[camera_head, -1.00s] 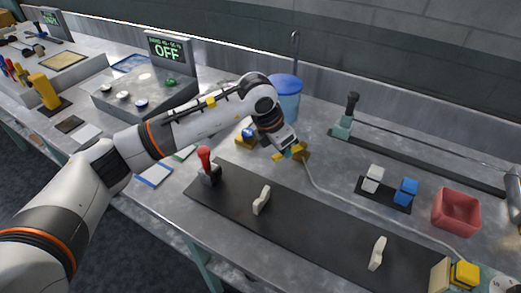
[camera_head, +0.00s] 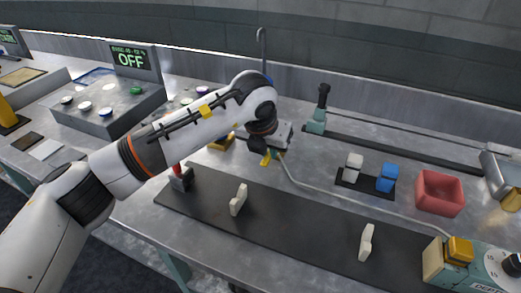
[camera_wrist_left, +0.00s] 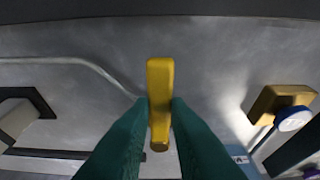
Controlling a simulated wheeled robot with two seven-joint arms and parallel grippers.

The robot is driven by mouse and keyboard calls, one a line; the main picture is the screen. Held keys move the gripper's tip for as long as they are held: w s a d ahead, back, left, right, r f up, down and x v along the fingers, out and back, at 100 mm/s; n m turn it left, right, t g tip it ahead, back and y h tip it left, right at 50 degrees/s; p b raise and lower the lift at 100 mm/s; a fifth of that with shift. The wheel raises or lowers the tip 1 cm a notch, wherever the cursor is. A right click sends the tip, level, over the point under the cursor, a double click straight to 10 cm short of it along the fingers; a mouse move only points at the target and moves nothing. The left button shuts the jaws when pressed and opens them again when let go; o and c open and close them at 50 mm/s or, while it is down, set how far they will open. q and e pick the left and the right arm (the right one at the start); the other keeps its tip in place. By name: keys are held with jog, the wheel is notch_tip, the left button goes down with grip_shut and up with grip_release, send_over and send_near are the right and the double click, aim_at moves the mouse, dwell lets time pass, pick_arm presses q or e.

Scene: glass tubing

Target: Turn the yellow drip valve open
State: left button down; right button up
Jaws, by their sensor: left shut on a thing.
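The yellow drip valve shows in the left wrist view as a long yellow lever (camera_wrist_left: 160,85) running up the picture between my teal fingertips. My left gripper (camera_wrist_left: 158,106) is shut on this lever near its middle. In the head view, my left gripper (camera_head: 272,158) is low over the bench, with a small yellow part (camera_head: 266,159) showing at its fingers. My wrist hides most of the valve there, and I cannot tell how far it is turned. A thin pale tube (camera_head: 320,190) runs from beside it toward the right. My right gripper is not in view.
A black mat (camera_head: 300,222) with two cream holders lies in front. A red-handled part (camera_head: 181,178) stands at its left end. A red bin (camera_head: 440,193), a blue block (camera_head: 387,178) and a teal machine (camera_head: 470,268) are to the right. An OFF display (camera_head: 132,60) stands back left.

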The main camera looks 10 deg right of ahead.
pick_arm(q)
jog(key=c, duration=1.4)
grip_release()
jog(key=shift+o, duration=0.2)
jog(key=shift+r, duration=0.1)
jog(key=b+v, duration=0.1)
jog(key=v, duration=1.1)
